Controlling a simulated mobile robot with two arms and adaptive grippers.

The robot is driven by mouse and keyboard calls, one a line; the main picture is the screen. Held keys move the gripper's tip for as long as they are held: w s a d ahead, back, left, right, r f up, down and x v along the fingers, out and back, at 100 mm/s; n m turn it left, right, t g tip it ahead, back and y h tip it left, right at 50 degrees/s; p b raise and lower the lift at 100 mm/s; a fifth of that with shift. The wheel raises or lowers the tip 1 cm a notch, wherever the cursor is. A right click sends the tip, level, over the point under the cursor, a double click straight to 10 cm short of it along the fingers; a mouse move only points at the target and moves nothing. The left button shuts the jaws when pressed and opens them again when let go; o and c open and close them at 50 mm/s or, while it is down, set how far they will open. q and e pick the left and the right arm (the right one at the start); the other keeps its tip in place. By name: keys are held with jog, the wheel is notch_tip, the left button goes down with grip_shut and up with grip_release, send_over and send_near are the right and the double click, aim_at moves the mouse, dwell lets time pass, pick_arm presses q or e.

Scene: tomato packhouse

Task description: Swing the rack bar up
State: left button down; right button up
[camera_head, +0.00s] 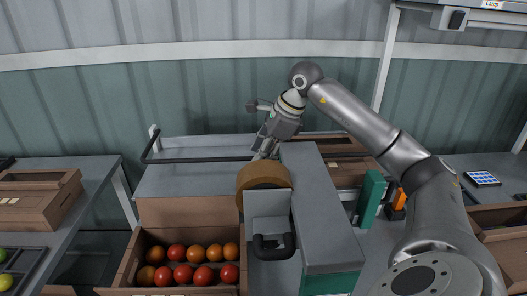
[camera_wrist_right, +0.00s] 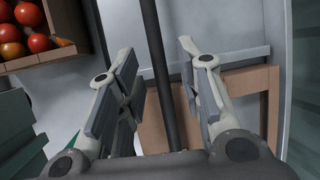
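The rack bar (camera_head: 205,159) is a thin black rod running level across the front of the grey rack, with a bent arm at its left end. My right gripper (camera_head: 264,144) is at the bar, pointing down. In the right wrist view the dark bar (camera_wrist_right: 161,75) runs lengthwise between the two spread fingers of the right gripper (camera_wrist_right: 157,75). The fingers stand apart from the bar on both sides, so it is open. My right gripper and arm hide part of the bar in the head view. My left gripper is not in view.
A crate of tomatoes (camera_head: 128,272) stands below the rack at front left. A brown round roll (camera_head: 263,176) and a grey machine body (camera_head: 318,215) stand just below my right gripper. A green box (camera_head: 371,197) stands to the right. A side table (camera_head: 75,210) is at left.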

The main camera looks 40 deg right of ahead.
grip_shut()
jog(key=shift+r, duration=0.1)
dwell(0.3)
